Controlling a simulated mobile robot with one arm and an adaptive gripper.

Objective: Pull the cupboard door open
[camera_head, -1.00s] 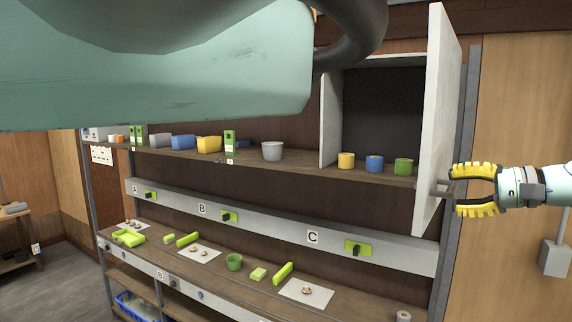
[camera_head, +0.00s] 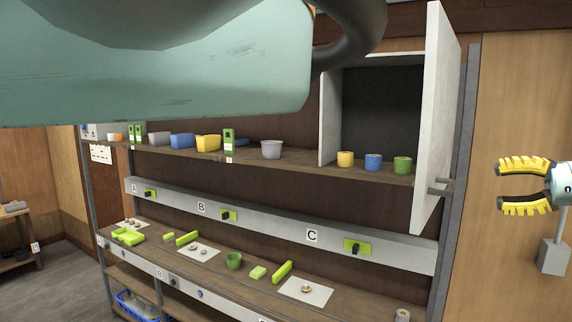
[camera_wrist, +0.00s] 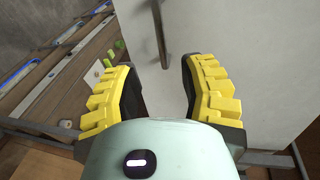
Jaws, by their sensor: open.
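The cupboard door (camera_head: 437,110) is a pale panel that stands swung open at the right of the cupboard, and the dark inside (camera_head: 383,110) shows. The door's bar handle (camera_head: 438,187) is on its outer face near the bottom. My gripper (camera_head: 500,187) has yellow padded fingers, is open and empty, and is to the right of the handle, apart from it. In the wrist view the handle (camera_wrist: 161,35) lies ahead of the open fingers (camera_wrist: 158,85), with the door (camera_wrist: 240,50) behind it.
Yellow, blue and green cups (camera_head: 373,162) stand on the cupboard floor. A grey pot (camera_head: 271,150) and several bins line the shelf to the left. The lower bench (camera_head: 215,262) holds papers, green blocks and a green cup. A grey post (camera_head: 462,160) stands behind the door.

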